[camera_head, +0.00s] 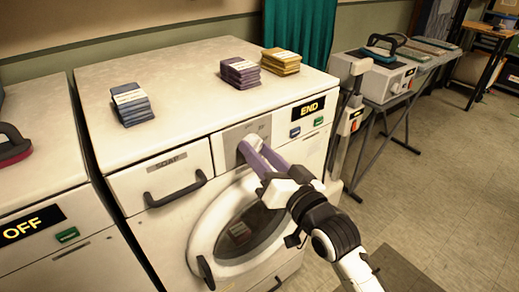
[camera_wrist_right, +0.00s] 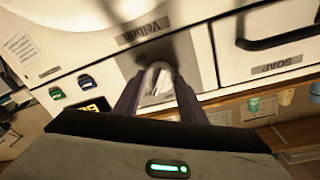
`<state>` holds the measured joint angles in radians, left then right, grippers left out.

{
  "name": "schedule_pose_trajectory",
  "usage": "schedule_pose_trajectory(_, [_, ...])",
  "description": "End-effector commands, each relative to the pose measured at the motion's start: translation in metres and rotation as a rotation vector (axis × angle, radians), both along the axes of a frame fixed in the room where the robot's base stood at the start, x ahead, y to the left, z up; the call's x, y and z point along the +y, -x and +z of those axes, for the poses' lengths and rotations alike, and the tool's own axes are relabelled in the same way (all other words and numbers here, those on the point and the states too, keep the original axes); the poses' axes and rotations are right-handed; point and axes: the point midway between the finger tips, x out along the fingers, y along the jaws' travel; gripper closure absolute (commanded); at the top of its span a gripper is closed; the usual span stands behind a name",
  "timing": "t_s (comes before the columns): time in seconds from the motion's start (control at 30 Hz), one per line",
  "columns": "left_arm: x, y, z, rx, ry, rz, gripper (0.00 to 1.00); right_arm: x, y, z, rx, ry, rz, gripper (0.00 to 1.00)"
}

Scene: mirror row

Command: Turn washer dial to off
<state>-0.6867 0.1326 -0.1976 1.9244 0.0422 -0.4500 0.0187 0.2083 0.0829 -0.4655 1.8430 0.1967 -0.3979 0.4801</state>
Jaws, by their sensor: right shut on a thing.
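The washer (camera_head: 160,70) is a white front-loader with a round door, and its black display (camera_head: 308,108) reads END. The dial sits on a grey panel (camera_head: 229,145) between the soap drawer and the display. In the head view my right gripper (camera_head: 253,150) reaches it from the lower right and mostly hides it. In the right wrist view the pale dial (camera_wrist_right: 156,80) shows between the two purple fingers of the right gripper (camera_wrist_right: 155,92), which is shut on it. The dial's pointer setting is not readable. My left gripper is not in view.
The soap drawer (camera_head: 160,182) has a black handle. Blue (camera_head: 131,104), purple (camera_head: 240,73) and yellow (camera_head: 281,61) cloth stacks lie on the washer top. A neighbouring machine at left has a display (camera_head: 30,226) reading OFF. Open floor (camera_head: 430,190) lies at right.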

Motion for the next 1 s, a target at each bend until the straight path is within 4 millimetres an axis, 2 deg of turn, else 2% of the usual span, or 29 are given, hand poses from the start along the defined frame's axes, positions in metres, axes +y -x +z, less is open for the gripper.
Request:
schedule_pose_trajectory(0.6, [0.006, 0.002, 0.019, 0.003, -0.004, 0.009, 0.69, -0.001, -0.001, 0.000, -0.309, 0.426, -0.001, 0.85])
schedule_pose_trajectory(1.0, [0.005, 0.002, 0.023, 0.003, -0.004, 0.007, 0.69, -0.001, -0.001, -0.001, -0.404, 0.556, -0.001, 0.85])
